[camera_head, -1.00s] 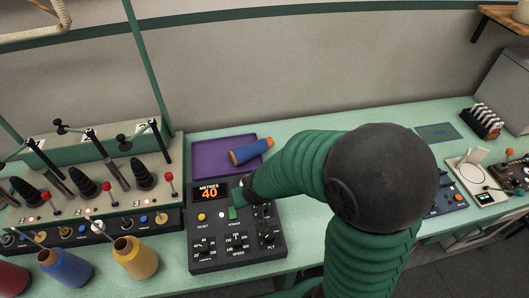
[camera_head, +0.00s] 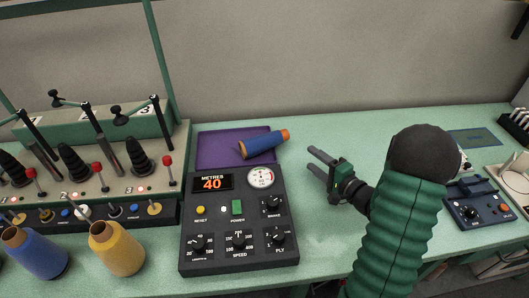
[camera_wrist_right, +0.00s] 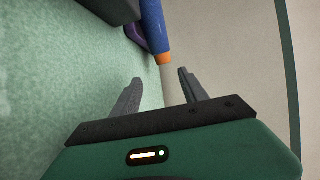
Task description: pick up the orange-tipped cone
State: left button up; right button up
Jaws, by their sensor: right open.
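The orange-tipped cone (camera_head: 263,145) is a blue yarn cone with an orange end. It lies on its side, partly on the purple tray (camera_head: 208,150), its orange tip pointing right. My right gripper (camera_head: 311,162) is open and empty, to the right of the cone and apart from it, its fingers pointing toward it. In the right wrist view the cone (camera_wrist_right: 152,22) shows at the top, its orange tip beyond the two spread fingers (camera_wrist_right: 160,76). A pale strip below the tip is unclear. My left gripper is not in view.
A black control box (camera_head: 238,225) reading 40 stands in front of the tray. A spindle rack (camera_head: 100,165) is at the left, with a yellow cone (camera_head: 117,250) and a blue cone (camera_head: 38,255) before it. Another dark console (camera_head: 474,203) is at the right. Green bench is clear around my gripper.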

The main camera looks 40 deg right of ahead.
aim_at(285, 139)
jog(key=w, duration=0.7)
jog(key=w+f, duration=0.1)
jog(key=w, duration=0.2)
jog(key=shift+w+a+b, duration=0.2)
jog(key=shift+w+b, duration=0.15)
jog(key=shift+w, duration=0.05)
jog(key=shift+w+d+f, duration=0.1)
jog(key=shift+w+d, duration=0.05)
jog(key=shift+w, duration=0.15)
jog(key=w, duration=0.2)
jog(key=w+f, duration=0.1)
jog(key=w, duration=0.2)
jog(key=shift+w+d+b, duration=0.15)
jog(key=shift+b, duration=0.15)
jog(key=shift+r, duration=0.1)
jog(key=shift+c, duration=0.2)
grip_shut()
